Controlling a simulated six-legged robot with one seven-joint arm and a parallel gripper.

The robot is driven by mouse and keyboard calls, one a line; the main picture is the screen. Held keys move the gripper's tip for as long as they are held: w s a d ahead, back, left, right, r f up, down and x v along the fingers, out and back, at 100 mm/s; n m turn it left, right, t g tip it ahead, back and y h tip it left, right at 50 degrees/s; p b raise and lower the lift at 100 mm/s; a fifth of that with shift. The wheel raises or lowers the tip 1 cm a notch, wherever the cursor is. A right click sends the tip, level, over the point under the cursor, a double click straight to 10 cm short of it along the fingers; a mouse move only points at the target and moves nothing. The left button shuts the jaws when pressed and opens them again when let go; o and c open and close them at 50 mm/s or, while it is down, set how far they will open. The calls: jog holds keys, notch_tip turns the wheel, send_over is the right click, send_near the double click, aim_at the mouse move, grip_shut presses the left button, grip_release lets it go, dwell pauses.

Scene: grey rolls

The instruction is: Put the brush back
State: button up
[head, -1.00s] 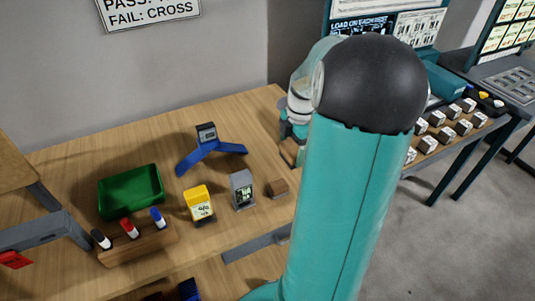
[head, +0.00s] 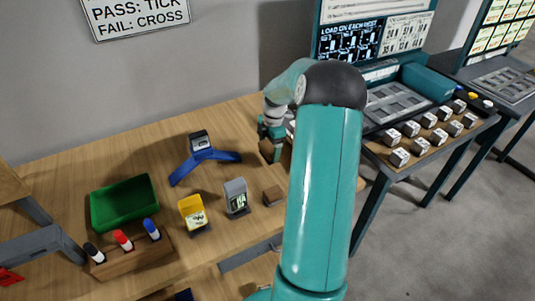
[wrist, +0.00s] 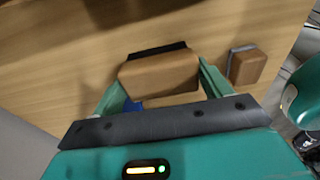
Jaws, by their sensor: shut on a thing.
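The brush (wrist: 160,76) is a brown wooden block with a black strip along its far edge, seen in the wrist view. It sits between the two teal fingers of my gripper (wrist: 165,92), which is shut on it. In the head view my gripper (head: 271,140) is over the right part of the wooden table (head: 235,132), behind my arm's large teal link. The brush is mostly hidden there. A small brown block (head: 273,196) lies on the table in front of my gripper. A brown block with a grey edge (wrist: 248,66) shows right of the brush in the wrist view.
A second bench (head: 415,160) with several white blocks stands at right.

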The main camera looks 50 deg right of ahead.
jog(key=shift+w+d+f, duration=0.15)
jog(key=shift+w+f, duration=0.35)
jog(key=shift+f, duration=1.55)
jog(key=o, duration=0.9)
jog(key=shift+f, duration=0.1)
jog(key=shift+o, duration=0.2)
jog(key=r, duration=0.4)
jog(key=d+r, duration=0.1)
jog(key=r, duration=0.7)
jog(key=shift+s+d+r, duration=0.1)
jog(key=shift+s+d, duration=0.05)
jog(key=shift+s, duration=0.05)
